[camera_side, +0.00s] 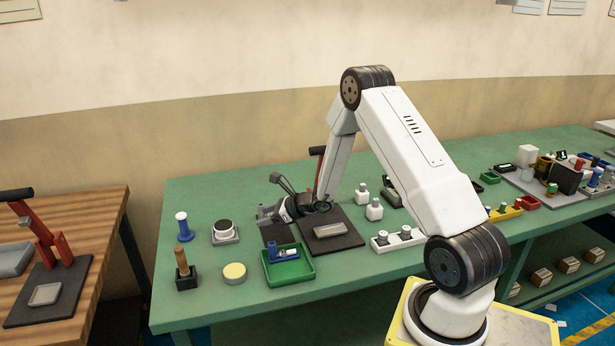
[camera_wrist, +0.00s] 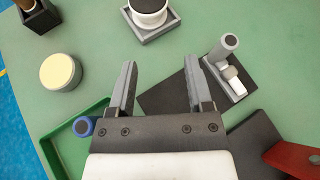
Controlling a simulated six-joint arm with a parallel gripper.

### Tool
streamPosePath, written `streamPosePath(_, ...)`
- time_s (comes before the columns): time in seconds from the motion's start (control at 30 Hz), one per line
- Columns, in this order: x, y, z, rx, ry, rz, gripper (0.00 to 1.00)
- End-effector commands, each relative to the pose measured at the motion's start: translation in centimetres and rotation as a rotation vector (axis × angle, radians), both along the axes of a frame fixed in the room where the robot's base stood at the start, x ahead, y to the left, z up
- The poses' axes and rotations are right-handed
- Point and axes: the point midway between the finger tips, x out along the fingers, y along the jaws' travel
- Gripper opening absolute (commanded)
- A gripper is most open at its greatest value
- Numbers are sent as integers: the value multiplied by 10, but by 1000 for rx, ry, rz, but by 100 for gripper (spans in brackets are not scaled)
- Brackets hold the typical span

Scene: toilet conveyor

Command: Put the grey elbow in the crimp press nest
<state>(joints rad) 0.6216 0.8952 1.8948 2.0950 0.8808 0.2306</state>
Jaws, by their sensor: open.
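My gripper (camera_side: 284,210) is low over the green table, its jaws open and empty. In the wrist view my gripper (camera_wrist: 159,66) shows two spread grey fingers with bare table and part of a dark mat between and beyond them. A grey piece with a round upright end (camera_wrist: 226,46) stands on the dark mat, right of the fingers and apart from them; I cannot tell whether it is the grey elbow. The crimp press has a red lever (camera_wrist: 290,158) and a dark base (camera_side: 352,239). Its grey nest (camera_side: 331,229) appears to hold nothing.
A green tray (camera_side: 306,272) holds a blue part (camera_side: 277,251) and a pale part. A cream disc (camera_side: 234,272), a peg in a black block (camera_side: 184,276), a blue spool (camera_side: 184,229) and a round-topped fixture (camera_side: 224,229) stand nearby. Another red-levered press (camera_side: 50,250) is on the wooden table.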

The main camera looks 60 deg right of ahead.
Motion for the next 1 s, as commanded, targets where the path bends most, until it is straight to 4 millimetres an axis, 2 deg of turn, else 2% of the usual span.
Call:
streamPosePath(0.03, -2, 17, 6, -33, 17, 74, 65)
streamPosePath(0.2, -18, 71, 18, -170, 76, 347, 65)
streamPosePath(0.4, -48, 123, 30, -353, 127, 667, 65)
streamPosePath(0.5, -66, 143, 36, -453, 142, 823, 65)
streamPosePath(0.7, -103, 172, 45, -668, 155, 1130, 65)
streamPosePath(1.0, -153, 193, 60, -1029, 119, 1567, 65)
